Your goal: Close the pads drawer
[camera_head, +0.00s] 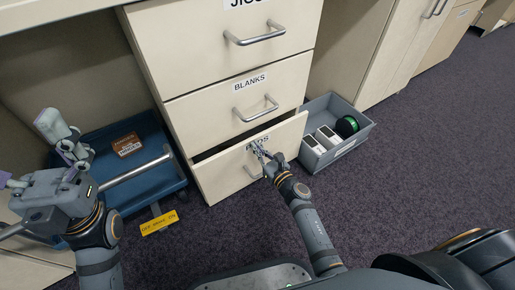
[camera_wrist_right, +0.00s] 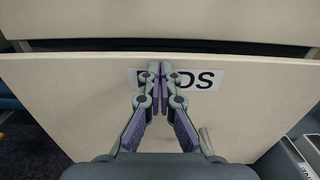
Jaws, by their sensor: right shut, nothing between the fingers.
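The pads drawer (camera_head: 222,173) is the bottom drawer of a cream cabinet, and it stands partly open. A dark gap shows above its front panel in the head view and in the right wrist view (camera_wrist_right: 80,95). My right gripper (camera_head: 257,147) is shut and empty, with its fingertips at the drawer front over the label. In the right wrist view the gripper (camera_wrist_right: 161,70) covers the first letters of the pads label (camera_wrist_right: 205,79). I cannot tell whether the tips touch the panel. Part of the drawer's handle (camera_wrist_right: 206,142) shows below right. My left gripper (camera_head: 32,150) is open, off to the left.
The blanks drawer (camera_head: 200,112) and the jigs drawer (camera_head: 190,45) above are shut. A grey bin (camera_head: 345,150) with white boxes and a green-black roll stands right of the drawer. A blue cart (camera_head: 135,190) stands left. Carpet at right is clear.

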